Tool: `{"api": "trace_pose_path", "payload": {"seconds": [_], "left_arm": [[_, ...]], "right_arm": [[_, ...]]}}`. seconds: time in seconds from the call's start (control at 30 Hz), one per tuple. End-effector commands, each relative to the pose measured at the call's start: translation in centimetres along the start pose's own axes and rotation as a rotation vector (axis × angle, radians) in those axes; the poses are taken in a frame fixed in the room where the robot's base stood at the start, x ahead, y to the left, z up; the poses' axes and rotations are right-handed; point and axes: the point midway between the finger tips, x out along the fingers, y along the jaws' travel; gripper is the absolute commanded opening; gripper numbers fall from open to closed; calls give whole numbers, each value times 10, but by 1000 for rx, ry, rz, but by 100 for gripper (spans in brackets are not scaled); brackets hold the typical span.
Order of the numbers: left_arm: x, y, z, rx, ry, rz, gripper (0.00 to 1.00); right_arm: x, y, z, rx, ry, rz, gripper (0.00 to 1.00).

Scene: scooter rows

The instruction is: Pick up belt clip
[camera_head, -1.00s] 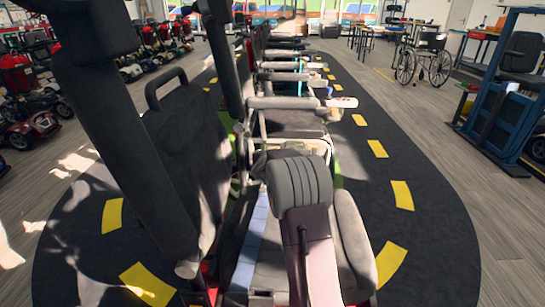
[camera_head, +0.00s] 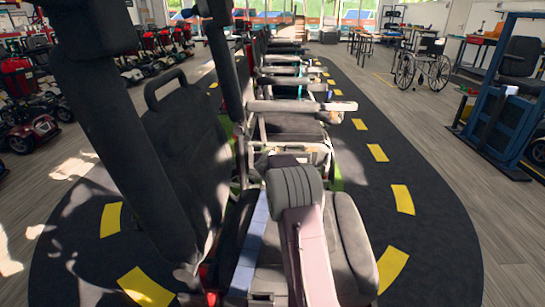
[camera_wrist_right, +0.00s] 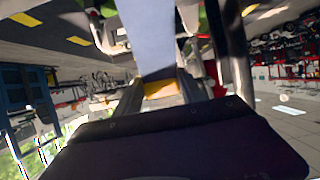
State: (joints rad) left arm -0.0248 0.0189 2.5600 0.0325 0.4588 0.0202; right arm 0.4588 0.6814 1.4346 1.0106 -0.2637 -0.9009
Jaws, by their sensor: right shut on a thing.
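My right gripper (camera_wrist_right: 160,90) shows in the right wrist view, its fingers shut on a small yellow-orange piece between them. This piece looks like the belt clip (camera_wrist_right: 160,89), but its shape is blurred and partly hidden. A pale blue-grey strip (camera_wrist_right: 155,40) shows just beyond it. In the head view my right arm's ribbed grey joint and mauve link lie over the nearest seat (camera_head: 348,245). They hide the right gripper and the clip there. My left gripper cannot be made out in the head view.
A row of seats with grey armrests (camera_head: 300,106) runs away from me on a black mat (camera_head: 440,240) with yellow dashes. A blue frame (camera_head: 492,110) and a wheelchair (camera_head: 425,62) stand at the right. Scooters (camera_head: 28,128) line the left. The floor between is clear.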

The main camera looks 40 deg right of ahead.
Motion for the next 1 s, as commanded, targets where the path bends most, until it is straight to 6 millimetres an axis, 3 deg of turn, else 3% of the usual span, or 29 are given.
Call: {"api": "trace_pose_path", "payload": {"seconds": [0.17, 0.43, 0.5, 0.7, 1.0], "left_arm": [[-8, 0, -1, 0, 0, 0, 36], [-56, 1, -6, 0, 0, 0, 36], [-41, 1, -4, 0, 1, 0, 36], [-34, 1, -3, 0, 0, 0, 36], [-18, 0, -2, 0, 0, 0, 36]], "right_arm": [[-3, 0, -7, 0, 0, 0, 4], [-21, 0, -50, 0, 0, 0, 4], [-26, 18, -46, 2, 3, 4, 4], [-54, 61, -63, 1, 5, 4, 4], [-81, 101, -79, 1, 2, 1, 4]]}}
